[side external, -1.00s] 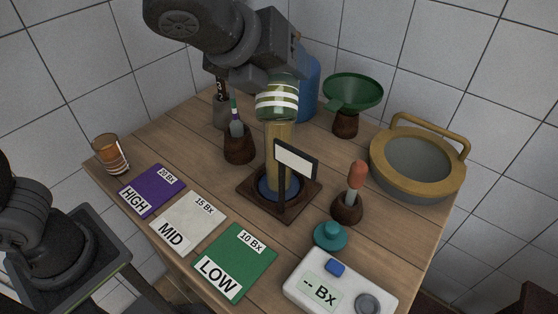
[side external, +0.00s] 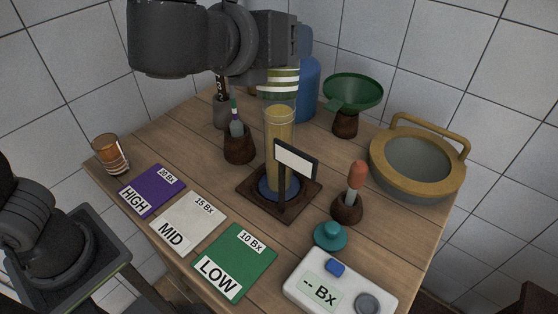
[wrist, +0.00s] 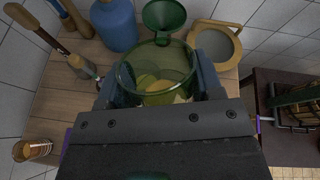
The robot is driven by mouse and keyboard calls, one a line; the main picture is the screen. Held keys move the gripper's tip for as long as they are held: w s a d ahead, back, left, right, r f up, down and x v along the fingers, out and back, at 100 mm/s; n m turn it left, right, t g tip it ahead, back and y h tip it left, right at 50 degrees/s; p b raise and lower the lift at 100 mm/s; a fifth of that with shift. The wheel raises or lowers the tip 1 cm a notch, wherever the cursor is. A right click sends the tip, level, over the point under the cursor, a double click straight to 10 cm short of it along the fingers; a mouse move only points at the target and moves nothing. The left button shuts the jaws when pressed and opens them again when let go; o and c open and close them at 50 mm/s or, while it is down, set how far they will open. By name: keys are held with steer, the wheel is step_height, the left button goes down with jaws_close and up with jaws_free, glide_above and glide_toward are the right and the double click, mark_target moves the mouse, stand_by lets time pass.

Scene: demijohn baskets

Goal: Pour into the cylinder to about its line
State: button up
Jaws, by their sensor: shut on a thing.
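The tall clear cylinder (side external: 279,140) stands upright on a dark wooden base (side external: 248,192) in the side view. It holds yellowish liquid to near its top; I cannot make out its line. My gripper (wrist: 160,88) is shut on a green glass vessel with white stripes (side external: 279,83). The vessel is above the cylinder's mouth and looks about upright. In the wrist view the green vessel (wrist: 158,68) shows between the two fingers, with some yellowish liquid seen through it. A small white sign (side external: 296,160) on a post hides part of the cylinder.
A green funnel (side external: 352,92), a blue bottle (side external: 306,92) and a yellow-rimmed basin (side external: 385,165) stand behind and to the right. Purple (side external: 150,192), white (side external: 187,222) and green (side external: 235,262) cards, a meter (side external: 340,287) and an amber glass (side external: 110,155) lie around the cylinder.

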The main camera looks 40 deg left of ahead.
steer(key=shift+r, duration=0.25)
steer(key=shift+t, duration=0.3)
steer(key=shift+w+a+r+m+t+y, duration=0.2)
steer(key=shift+m+t, duration=0.25)
steer(key=shift+t, duration=0.35)
steer(key=shift+w+f+m+t+y, duration=0.1)
steer(key=shift+m+t+y, duration=0.3)
steer(key=shift+t, duration=0.4)
steer(key=s+r, duration=0.1)
steer(key=s+a+r, duration=0.1)
steer(key=s, duration=0.1)
steer(key=s+a+r, duration=0.1)
steer(key=shift+s+a, duration=0.1)
steer(key=shift+s, duration=0.2)
